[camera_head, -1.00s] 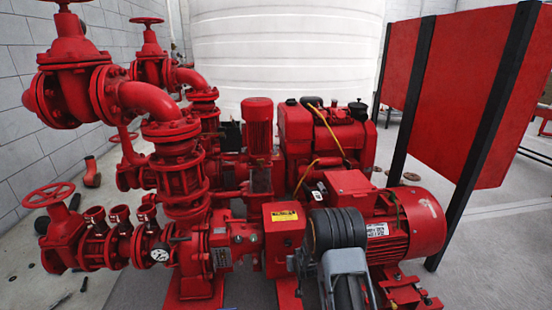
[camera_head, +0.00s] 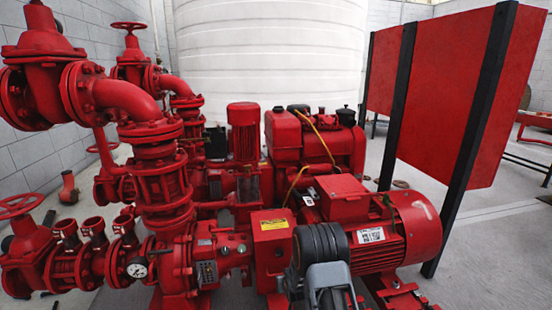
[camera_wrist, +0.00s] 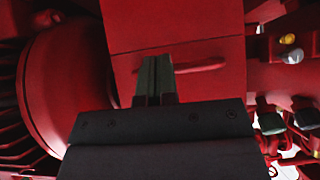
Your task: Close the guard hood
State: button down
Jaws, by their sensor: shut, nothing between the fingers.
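The guard hood (camera_head: 272,222) appears to be the red box with a yellow label between the pump and the electric motor. In the wrist view the red hood (camera_wrist: 205,45) fills the middle, with a thin raised handle-like bar (camera_wrist: 195,69) across it. My gripper (camera_wrist: 157,62) is shut with nothing between its fingers. Its tips overlap the bar's left part in that view; whether they touch it I cannot tell. In the head view my arm hides the gripper's fingers and the hood's lower right side. How far the hood is open is unclear.
The red electric motor (camera_head: 385,235) sits right of the hood, and the pump with valves and pipes (camera_head: 160,190) stands left. Red panels on black posts (camera_head: 470,130) stand at the right. Bare floor (camera_head: 490,265) shows at the lower right.

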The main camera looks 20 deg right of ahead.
jog(key=shift+d+f, duration=0.25)
jog(key=shift+d, duration=0.1)
jog(key=shift+r, duration=0.1)
